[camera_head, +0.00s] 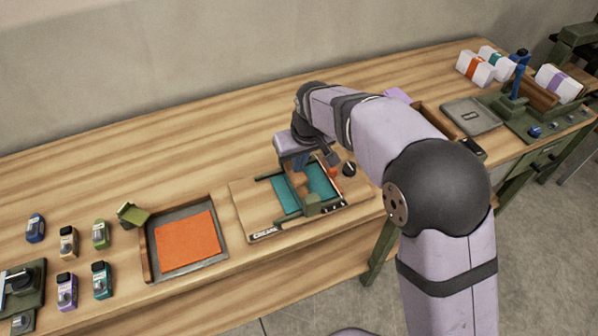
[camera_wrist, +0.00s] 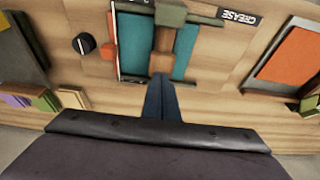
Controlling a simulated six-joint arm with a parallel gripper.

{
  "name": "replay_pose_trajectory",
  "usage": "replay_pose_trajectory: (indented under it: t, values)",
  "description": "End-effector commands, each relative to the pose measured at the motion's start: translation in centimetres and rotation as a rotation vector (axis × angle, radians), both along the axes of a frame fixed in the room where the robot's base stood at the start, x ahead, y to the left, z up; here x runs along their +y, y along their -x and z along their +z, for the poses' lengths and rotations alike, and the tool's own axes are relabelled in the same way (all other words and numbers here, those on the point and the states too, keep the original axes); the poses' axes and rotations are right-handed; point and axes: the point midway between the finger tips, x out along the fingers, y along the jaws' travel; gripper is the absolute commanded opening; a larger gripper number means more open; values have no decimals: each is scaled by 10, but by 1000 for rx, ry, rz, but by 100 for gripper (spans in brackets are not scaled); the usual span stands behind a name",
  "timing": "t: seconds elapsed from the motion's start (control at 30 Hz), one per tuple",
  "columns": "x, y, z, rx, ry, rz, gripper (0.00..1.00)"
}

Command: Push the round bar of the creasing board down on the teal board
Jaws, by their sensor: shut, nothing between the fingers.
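The creasing board (camera_head: 240,200) is a wooden base with a "CREASE" label, near the table's front edge. The teal board (camera_head: 287,197) lies flat on it. It also shows in the wrist view (camera_wrist: 186,52), on both sides of the brown bar (camera_wrist: 166,40). The bar crosses over the teal board, with a green block (camera_wrist: 171,13) at its far end. I cannot tell how high the bar stands above the teal. My gripper (camera_head: 301,166) is shut and empty, with its blue fingers (camera_wrist: 161,82) at the bar's near end. I cannot tell if they touch it.
A tray with an orange sheet (camera_head: 187,238) stands left of the creasing board, with several small stampers beyond it. A black knob (camera_head: 349,169) is close on the right. A grey tray (camera_head: 471,117) and wrapped stacks stand far right. The table behind is clear.

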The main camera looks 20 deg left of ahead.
Motion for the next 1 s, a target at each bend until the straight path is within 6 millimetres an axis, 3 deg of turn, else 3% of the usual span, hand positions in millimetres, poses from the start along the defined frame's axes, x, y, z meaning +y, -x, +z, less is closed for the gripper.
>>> replay_pose_trajectory:
  t: [0.47, 1.0]
  values:
    - [1, -1, 38, -4, -4, 0, 0]
    - [0, -1, 40, -3, -2, -1, 0]
